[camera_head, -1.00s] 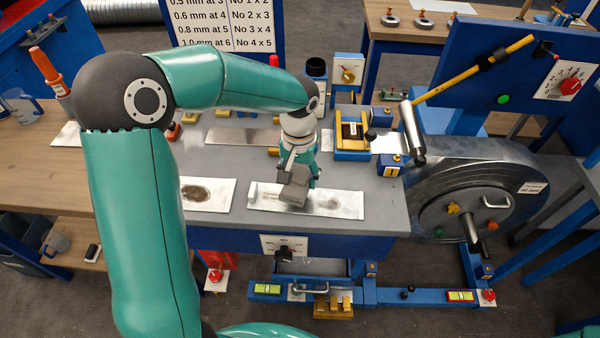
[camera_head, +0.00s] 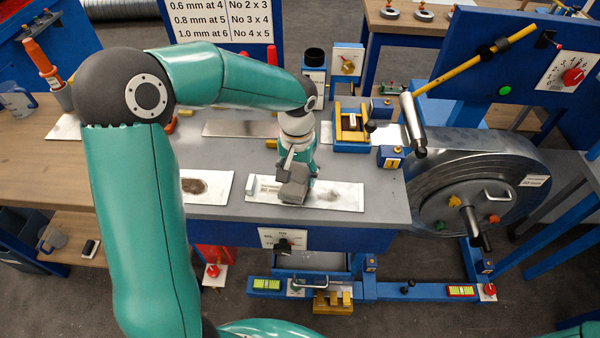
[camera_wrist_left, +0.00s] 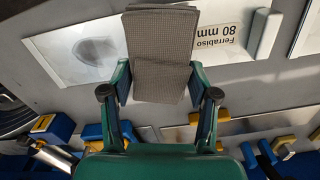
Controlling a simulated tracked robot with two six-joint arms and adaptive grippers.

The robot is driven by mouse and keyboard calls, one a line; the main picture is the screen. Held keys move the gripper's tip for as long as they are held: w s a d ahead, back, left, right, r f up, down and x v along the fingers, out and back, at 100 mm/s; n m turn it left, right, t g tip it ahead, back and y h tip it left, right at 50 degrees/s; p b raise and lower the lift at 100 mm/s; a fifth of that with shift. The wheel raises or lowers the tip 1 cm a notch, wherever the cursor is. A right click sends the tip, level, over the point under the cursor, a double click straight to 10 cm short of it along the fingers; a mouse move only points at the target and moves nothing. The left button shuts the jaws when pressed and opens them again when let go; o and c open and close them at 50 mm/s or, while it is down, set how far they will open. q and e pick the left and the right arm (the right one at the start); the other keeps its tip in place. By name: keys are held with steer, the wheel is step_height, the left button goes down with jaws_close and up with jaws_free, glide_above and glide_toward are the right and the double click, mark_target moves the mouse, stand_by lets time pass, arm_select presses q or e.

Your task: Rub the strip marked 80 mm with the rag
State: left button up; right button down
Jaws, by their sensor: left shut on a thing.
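My left gripper (camera_head: 296,184) is shut on a folded grey rag (camera_head: 293,192). In the left wrist view the gripper (camera_wrist_left: 160,85) has a finger on each side of the rag (camera_wrist_left: 160,45). The rag is over the left-middle part of a pale metal strip (camera_head: 348,204) at the bench's front edge; whether it touches is unclear. In the wrist view the strip (camera_wrist_left: 115,60) carries an upside-down label reading "Ferrabiso 80 mm" (camera_wrist_left: 222,45). A grey smudge (camera_wrist_left: 92,50) shows on its bare part. The rag covers the strip's middle. My right gripper is not in view.
Another pale strip (camera_head: 222,186) with a brown stain lies to the left. A darker flat plate (camera_head: 240,129) lies behind. A blue and yellow fixture (camera_head: 352,128) stands back right. A large metal drum machine (camera_head: 470,185) is right of the bench.

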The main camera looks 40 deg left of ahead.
mark_target(346, 190)
arm_select(q)
steer(key=shift+f+b, duration=0.8)
steer(key=shift+f, duration=0.15)
steer(key=shift+d, duration=0.1)
